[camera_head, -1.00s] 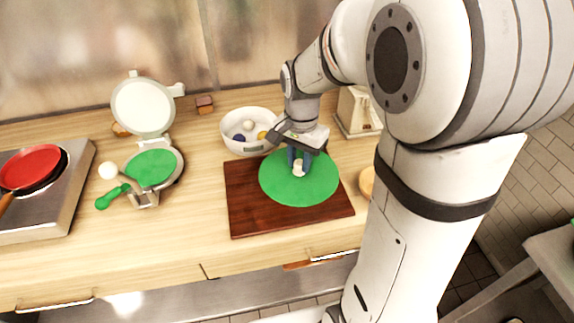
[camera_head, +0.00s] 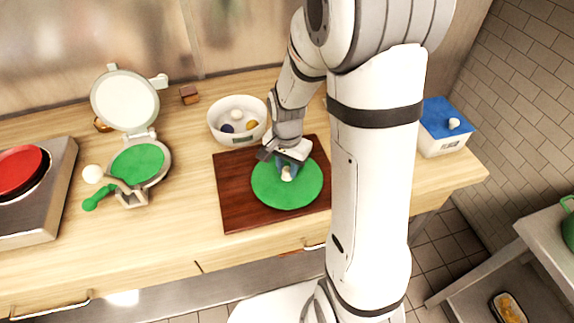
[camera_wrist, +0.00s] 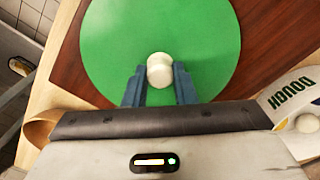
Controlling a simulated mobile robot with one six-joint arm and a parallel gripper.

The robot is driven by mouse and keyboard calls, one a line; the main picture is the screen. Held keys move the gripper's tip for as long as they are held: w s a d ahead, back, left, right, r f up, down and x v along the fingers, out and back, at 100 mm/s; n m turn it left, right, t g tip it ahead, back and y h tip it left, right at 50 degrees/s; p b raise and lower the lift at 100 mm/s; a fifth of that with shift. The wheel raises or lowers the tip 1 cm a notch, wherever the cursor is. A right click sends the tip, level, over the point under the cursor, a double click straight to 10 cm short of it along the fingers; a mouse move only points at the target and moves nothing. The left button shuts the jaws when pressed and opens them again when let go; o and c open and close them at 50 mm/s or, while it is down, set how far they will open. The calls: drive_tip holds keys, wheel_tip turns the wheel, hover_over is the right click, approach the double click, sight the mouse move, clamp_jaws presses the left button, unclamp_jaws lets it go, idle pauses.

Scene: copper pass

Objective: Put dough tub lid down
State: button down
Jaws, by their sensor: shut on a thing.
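The dough tub lid is a flat green disc (camera_head: 305,190) with a white knob (camera_head: 287,174). It lies flat over the dark red-brown cutting board (camera_head: 232,198); I cannot tell for sure whether it touches the wood. My gripper (camera_head: 286,171) points down and is shut on the knob. In the wrist view the blue fingers of my gripper (camera_wrist: 160,85) stand on both sides of the knob (camera_wrist: 160,70), and the green lid (camera_wrist: 160,25) spreads beyond them.
An open waffle iron (camera_head: 160,170) with a green plate stands left of the board. A hob (camera_head: 45,205) with a red pan (camera_head: 18,170) is at far left. A blue-lidded box (camera_head: 445,125) stands at the counter's right end. Bare counter lies between iron and board.

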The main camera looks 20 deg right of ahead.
drive_tip(key=shift+s, duration=0.1)
drive_tip(key=shift+f, duration=0.2)
drive_tip(key=c, duration=1.2)
unclamp_jaws()
drive_tip(key=shift+r, duration=0.1)
